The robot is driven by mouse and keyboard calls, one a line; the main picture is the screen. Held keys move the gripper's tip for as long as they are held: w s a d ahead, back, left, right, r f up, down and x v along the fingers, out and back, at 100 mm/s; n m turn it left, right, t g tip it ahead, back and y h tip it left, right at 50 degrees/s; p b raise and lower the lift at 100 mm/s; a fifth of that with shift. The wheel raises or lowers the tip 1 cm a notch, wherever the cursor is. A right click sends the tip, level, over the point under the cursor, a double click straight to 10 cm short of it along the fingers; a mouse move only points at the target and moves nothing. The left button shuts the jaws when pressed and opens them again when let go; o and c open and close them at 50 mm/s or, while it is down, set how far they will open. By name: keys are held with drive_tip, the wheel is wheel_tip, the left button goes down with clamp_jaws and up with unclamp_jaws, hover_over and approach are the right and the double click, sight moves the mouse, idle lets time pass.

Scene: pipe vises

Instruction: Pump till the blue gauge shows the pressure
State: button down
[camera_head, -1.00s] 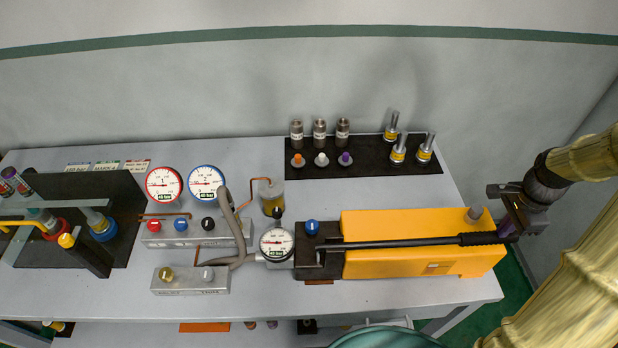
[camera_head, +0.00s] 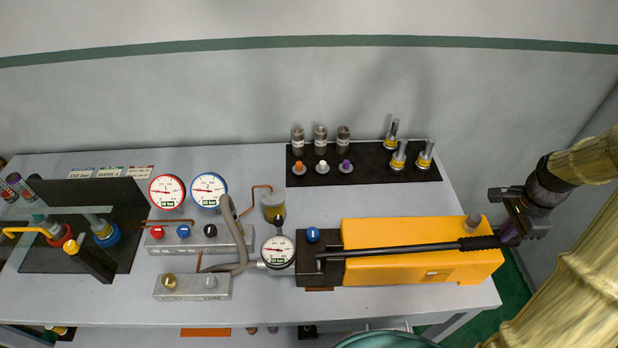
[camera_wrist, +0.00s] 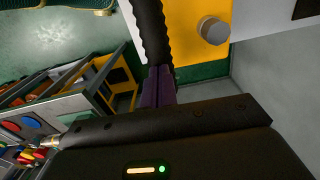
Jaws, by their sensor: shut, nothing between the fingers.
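The blue-rimmed gauge (camera_head: 208,189) stands on the bench next to a red-rimmed gauge (camera_head: 167,192). Its needle points to the left; the exact reading is too small to tell. The hand pump (camera_head: 400,232) is a yellow body with a long black lever (camera_head: 420,247) lying low along its top, grip end to the right. A black-rimmed gauge (camera_head: 278,251) sits at the pump's left end. My gripper (camera_head: 511,236) is just right of the grip end. In the wrist view, its purple fingers (camera_wrist: 158,85) are shut and lie beside the ribbed black grip (camera_wrist: 153,35); contact cannot be told.
A black mat (camera_head: 365,165) with several fittings lies at the back.

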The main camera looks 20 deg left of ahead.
wheel_tip(320, 180, up, 3)
drive_tip(key=shift+a+r+p, duration=0.15)
drive_tip(key=shift+p, duration=0.8)
wheel_tip(320, 180, up, 7)
drive_tip(key=a+p, duration=0.2)
drive_tip(key=p, duration=0.3)
drive_tip(key=shift+s+r, duration=0.15)
drive_tip(key=shift+s, duration=0.15)
